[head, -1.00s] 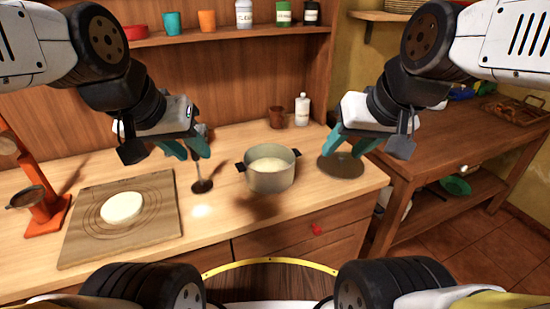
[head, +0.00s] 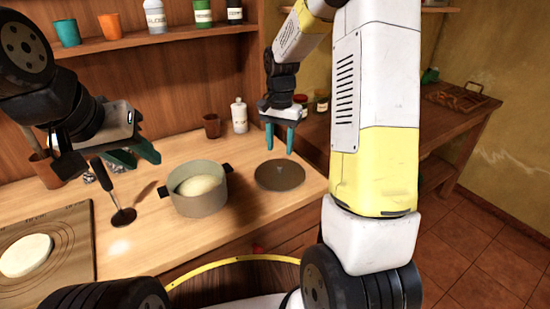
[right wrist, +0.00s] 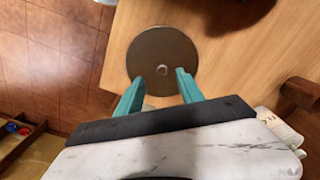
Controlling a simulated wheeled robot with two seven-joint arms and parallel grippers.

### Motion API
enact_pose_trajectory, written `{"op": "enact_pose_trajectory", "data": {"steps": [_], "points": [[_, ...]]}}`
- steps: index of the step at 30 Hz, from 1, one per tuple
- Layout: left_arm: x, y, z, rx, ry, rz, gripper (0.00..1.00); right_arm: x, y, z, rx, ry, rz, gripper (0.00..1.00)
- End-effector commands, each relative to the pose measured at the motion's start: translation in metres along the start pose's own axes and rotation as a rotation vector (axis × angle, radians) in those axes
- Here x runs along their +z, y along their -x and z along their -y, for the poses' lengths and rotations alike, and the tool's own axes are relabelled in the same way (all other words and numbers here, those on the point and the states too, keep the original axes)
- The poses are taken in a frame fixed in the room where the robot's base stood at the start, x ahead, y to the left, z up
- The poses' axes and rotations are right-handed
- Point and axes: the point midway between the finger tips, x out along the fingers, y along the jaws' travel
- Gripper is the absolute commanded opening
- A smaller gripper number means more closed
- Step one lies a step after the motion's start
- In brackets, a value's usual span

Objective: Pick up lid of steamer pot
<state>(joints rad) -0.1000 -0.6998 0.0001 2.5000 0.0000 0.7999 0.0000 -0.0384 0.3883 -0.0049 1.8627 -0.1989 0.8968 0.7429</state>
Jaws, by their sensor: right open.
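The pot (head: 200,198) is open and grey-green, with dough inside. My right gripper (head: 279,150) is open and empty, pointing down above the lid's far side. I see no contact. My left gripper (head: 140,160) is over the counter left of the pot; its fingers look apart and empty.
A ladle (head: 118,205) lies left of the pot. A board (head: 75,240) with dough is at the far left. A brown cup (head: 212,126) and white bottle (head: 239,115) stand behind the pot. The shelf (head: 150,38) is above.

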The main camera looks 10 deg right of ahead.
Motion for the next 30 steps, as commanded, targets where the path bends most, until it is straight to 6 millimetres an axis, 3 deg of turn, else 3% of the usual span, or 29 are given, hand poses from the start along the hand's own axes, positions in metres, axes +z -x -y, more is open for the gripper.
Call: {"op": "enact_pose_trajectory", "data": {"steps": [19,28,30], "points": [[0.000,0.000,0.000,0.000,0.000,0.000,0.33,-0.011,-0.078,0.002,0.009,-0.011,0.007,0.45],[0.000,0.000,0.000,0.000,0.000,0.000,0.33,-0.011,-0.084,0.003,0.007,-0.011,0.005,0.45],[0.000,0.000,0.000,0.000,0.000,0.000,0.33,-0.011,-0.084,0.003,0.008,-0.011,0.005,0.35]]}}
